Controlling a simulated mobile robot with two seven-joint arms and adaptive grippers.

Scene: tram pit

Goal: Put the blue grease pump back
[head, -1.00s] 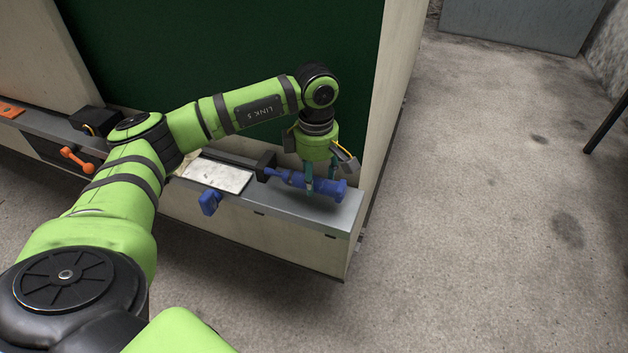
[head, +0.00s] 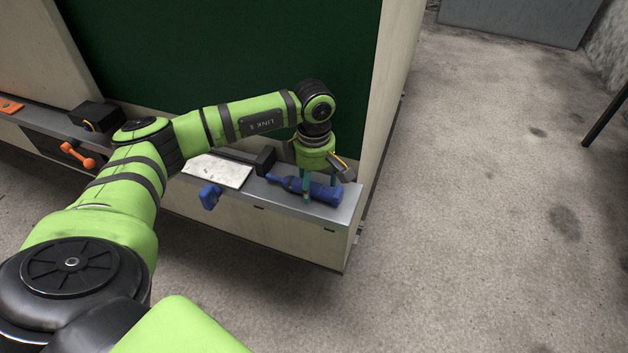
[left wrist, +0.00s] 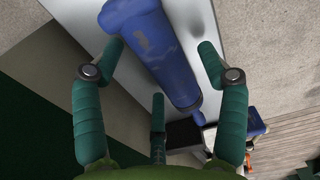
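The blue grease pump (head: 293,184) lies on its side on the grey ledge (head: 346,210), near the ledge's right end. Its narrow end points left, and its thick body is to the right. My left gripper (head: 320,191) points down over the thick body. In the left wrist view the pump (left wrist: 150,45) lies between the spread green fingers (left wrist: 161,46). A gap shows beside the right finger; whether the left finger touches the pump I cannot tell. My right gripper is not in view.
A black block (head: 265,160) and a white sheet (head: 217,171) are left of the pump. A blue object (head: 209,196) is at the ledge's front edge. An orange tool (head: 78,156) and a black box (head: 95,116) are farther left. A green panel (head: 225,50) rises behind.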

